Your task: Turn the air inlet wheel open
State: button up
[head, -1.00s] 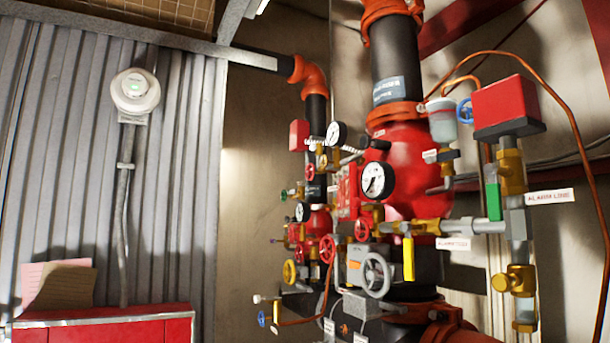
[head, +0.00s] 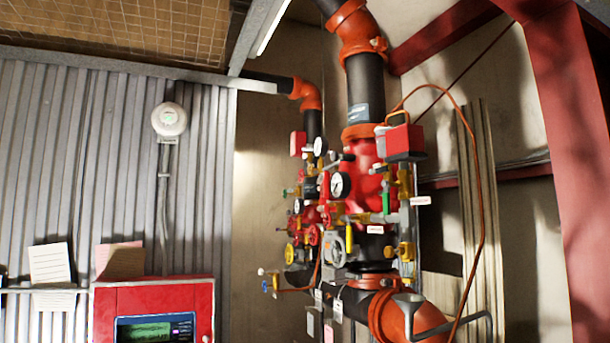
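The riser valve assembly (head: 362,176) stands right of centre, with small handwheels on its front. I see a yellow wheel (head: 290,253), a red wheel (head: 314,235), a larger grey wheel (head: 336,254), a blue wheel (head: 265,286) low at the left, and a small green one (head: 285,193). The labels are too small to read, so I cannot tell which is the air inlet wheel or how far any is open. My gripper is not in view.
A red panel (head: 208,292) with a lit screen stands at lower left before a corrugated wall (head: 90,160). A red steel column (head: 570,150) rises at right. A large orange elbow pipe (head: 395,318) and a grey funnel (head: 408,300) are low, right of centre.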

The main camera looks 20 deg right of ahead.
aim_at(300, 174)
jog(key=u, duration=0.85)
jog(key=i, duration=0.95)
jog(key=z, duration=1.4)
